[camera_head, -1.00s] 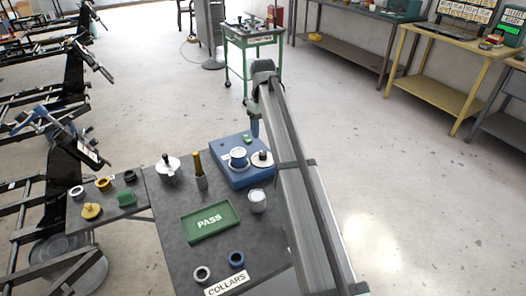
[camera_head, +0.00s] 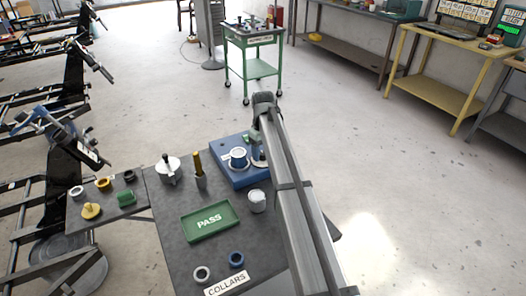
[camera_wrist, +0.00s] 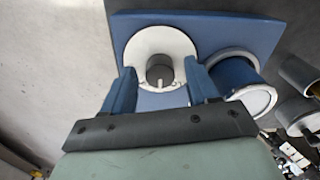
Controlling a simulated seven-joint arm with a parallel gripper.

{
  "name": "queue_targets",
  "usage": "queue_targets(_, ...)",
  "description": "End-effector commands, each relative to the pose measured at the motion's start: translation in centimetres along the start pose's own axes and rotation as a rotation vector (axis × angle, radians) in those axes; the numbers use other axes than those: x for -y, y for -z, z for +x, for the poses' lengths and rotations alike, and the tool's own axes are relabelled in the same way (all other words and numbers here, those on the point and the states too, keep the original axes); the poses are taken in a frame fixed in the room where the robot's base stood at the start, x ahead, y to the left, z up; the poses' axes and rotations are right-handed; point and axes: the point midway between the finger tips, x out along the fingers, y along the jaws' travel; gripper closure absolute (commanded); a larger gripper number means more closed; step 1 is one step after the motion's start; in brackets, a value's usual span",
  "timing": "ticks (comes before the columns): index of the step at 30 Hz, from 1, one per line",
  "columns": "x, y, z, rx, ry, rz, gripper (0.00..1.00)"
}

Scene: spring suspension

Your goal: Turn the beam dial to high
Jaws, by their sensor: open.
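The dial I take as the beam dial is a white disc (camera_wrist: 143,45) with a dark round knob (camera_wrist: 159,71) and a small light pointer at its lower right. It is on the blue box (camera_head: 231,178). In the head view my arm and gripper (camera_head: 261,158) cover most of it. In the wrist view my gripper (camera_wrist: 160,72) is open, with one blue finger left and one right of the knob. A gap shows on both sides; I cannot tell the height between fingertips and knob. No level marks are readable on the disc.
A blue cup-like cylinder with a white rim (camera_wrist: 233,72) stands close beside my right finger in the wrist view. A white jar (camera_head: 257,201), a green PASS tray (camera_head: 210,222) and a brass-topped tool (camera_head: 198,168) share the dark bench. Open floor lies right of the bench.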

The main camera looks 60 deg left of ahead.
Motion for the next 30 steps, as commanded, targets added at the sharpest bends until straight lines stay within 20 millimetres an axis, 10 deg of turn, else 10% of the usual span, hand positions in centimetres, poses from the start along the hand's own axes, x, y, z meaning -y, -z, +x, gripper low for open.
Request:
queue_targets(20,0.00,0.00,-0.01,0.000,0.000,0.000,0.97)
queue_targets(30,0.00,0.00,-0.01,0.000,0.000,0.065,0.97)
